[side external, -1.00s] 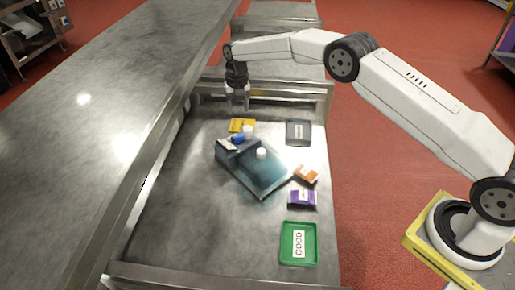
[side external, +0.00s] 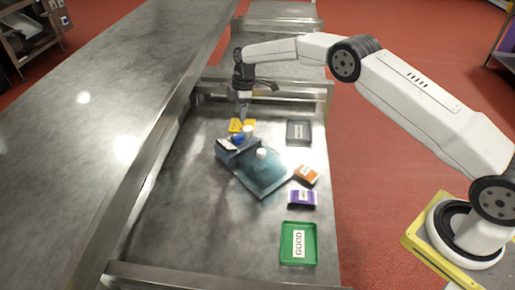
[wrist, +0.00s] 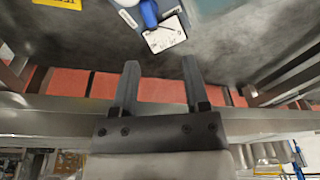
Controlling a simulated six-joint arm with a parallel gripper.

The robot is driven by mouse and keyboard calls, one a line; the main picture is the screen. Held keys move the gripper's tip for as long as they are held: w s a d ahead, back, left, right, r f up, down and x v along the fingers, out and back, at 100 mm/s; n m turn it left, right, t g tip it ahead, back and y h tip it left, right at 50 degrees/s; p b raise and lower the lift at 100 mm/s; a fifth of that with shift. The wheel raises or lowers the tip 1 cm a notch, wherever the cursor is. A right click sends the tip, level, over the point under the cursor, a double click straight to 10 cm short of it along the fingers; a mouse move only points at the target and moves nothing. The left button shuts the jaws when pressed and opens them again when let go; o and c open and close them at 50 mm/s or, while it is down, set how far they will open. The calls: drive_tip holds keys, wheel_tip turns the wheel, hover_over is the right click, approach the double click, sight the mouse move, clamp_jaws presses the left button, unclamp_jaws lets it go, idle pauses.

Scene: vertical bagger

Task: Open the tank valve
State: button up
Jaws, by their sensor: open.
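A teal tank-like body (side external: 268,180) with a white cap (side external: 262,153) lies at an angle on the metal worktop. At its upper left is a dark block with a blue part (side external: 238,139), which looks like the valve handle, beside a second white cap (side external: 248,130). My gripper (side external: 244,117) is above and behind this end, apart from it. In the wrist view my gripper (wrist: 160,83) is open with nothing between its fingers. The blue part (wrist: 149,12) and a white label (wrist: 165,36) show beyond the fingertips at the top edge. Most of the tank is out of that view.
A yellow card (side external: 236,125) lies behind the tank, close below my gripper. A dark grey tray (side external: 299,131) is at the back right. Orange (side external: 306,174) and purple (side external: 302,198) packets and a green GOOD tray (side external: 298,257) lie along the right. Raised metal rails border the worktop.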

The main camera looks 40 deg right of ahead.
sight(238, 136)
drive_tip(key=m, duration=0.4)
drive_tip(key=f+m, duration=0.1)
drive_tip(key=m, duration=0.4)
drive_tip(key=d+m+y, duration=0.1)
drive_tip(key=m, duration=0.3)
drive_tip(key=shift+f+m, duration=0.25)
drive_tip(key=shift+m, duration=0.05)
drive_tip(key=m, duration=0.4)
drive_tip(key=shift+w+d+f, duration=0.1)
drive_tip(key=shift+f, duration=0.1)
drive_tip(key=m, duration=0.5)
drive_tip(key=f+m+y, duration=0.1)
drive_tip(key=m, duration=0.5)
drive_tip(key=d+m+t, duration=0.1)
drive_tip(key=m, duration=0.5)
drive_tip(key=shift+w+d+f+y, duration=0.1)
drive_tip(key=shift+w+f+y, duration=0.1)
drive_tip(key=shift+y, duration=0.1)
drive_tip(key=shift+x, duration=3.85)
